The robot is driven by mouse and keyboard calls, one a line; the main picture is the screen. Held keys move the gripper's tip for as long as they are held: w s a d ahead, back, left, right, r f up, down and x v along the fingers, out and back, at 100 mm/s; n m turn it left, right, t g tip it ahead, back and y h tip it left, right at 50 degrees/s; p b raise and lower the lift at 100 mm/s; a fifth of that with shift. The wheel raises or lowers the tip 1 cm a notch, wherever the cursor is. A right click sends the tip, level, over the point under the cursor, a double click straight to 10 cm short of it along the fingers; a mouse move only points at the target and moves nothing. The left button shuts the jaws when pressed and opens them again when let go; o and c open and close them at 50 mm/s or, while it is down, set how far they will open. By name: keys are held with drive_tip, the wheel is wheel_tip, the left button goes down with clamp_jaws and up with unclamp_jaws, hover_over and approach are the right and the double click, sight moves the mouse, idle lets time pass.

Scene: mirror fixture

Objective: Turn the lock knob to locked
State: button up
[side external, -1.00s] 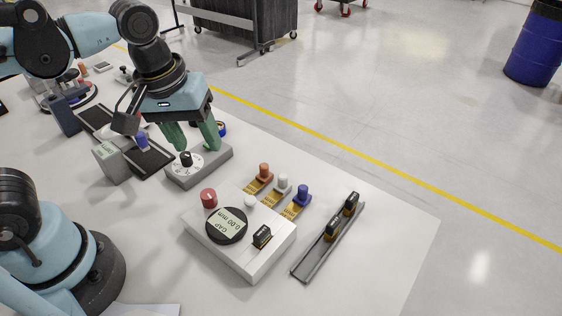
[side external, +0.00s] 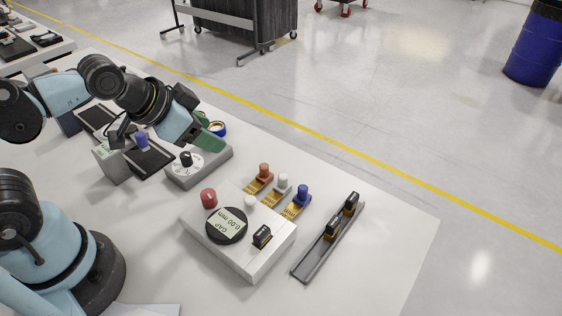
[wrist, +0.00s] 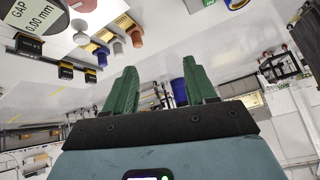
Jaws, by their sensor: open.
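A black knob (side external: 186,159) stands on a white marked dial on a grey block (side external: 212,166); its setting is too small to read. A red knob (side external: 208,196) sits at the corner of the white fixture box (side external: 250,262). I cannot tell which is the lock knob. My gripper (side external: 213,143) is just above and behind the grey block, tilted outward and apart from both knobs. In the wrist view my gripper (wrist: 160,78) has its green fingers spread with nothing between them. The black knob is not in the wrist view.
The box's round display (side external: 226,226) reads GAP 0.00 mm. Orange, white and blue pegs (side external: 302,195) stand beside it, and a rail (side external: 318,255) holds black blocks. A blue tape roll (side external: 217,128) lies behind my gripper. The table's front right is clear.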

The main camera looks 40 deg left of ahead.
drive_tip(key=d+m+h, duration=0.1)
drive_tip(key=d+m, duration=0.2)
drive_tip(key=s+d+f+m+h, duration=0.1)
drive_tip(key=d+m, duration=0.6)
drive_tip(key=shift+s+d+f+t+h, duration=0.1)
drive_tip(key=shift+s+f+t+h, duration=0.05)
drive_tip(key=shift+f+t+h, duration=0.2)
drive_tip(key=shift+f, duration=0.75)
drive_tip(key=shift+r, duration=1.35)
drive_tip(key=a+r+n+g+y, duration=0.15)
drive_tip(key=a+n+y, duration=0.25)
drive_tip(key=a+n, duration=1)
drive_tip(key=s+d+r+g, duration=0.1)
drive_tip(key=d+g, duration=0.2)
drive_tip(key=d, duration=0.7)
drive_tip(key=s+d+r+g, duration=0.1)
drive_tip(key=d+g, duration=0.3)
drive_tip(key=d, duration=0.6)
drive_tip(key=shift+s+d+r, duration=0.3)
drive_tip(key=shift+s+r, duration=0.1)
drive_tip(key=shift+s, duration=0.25)
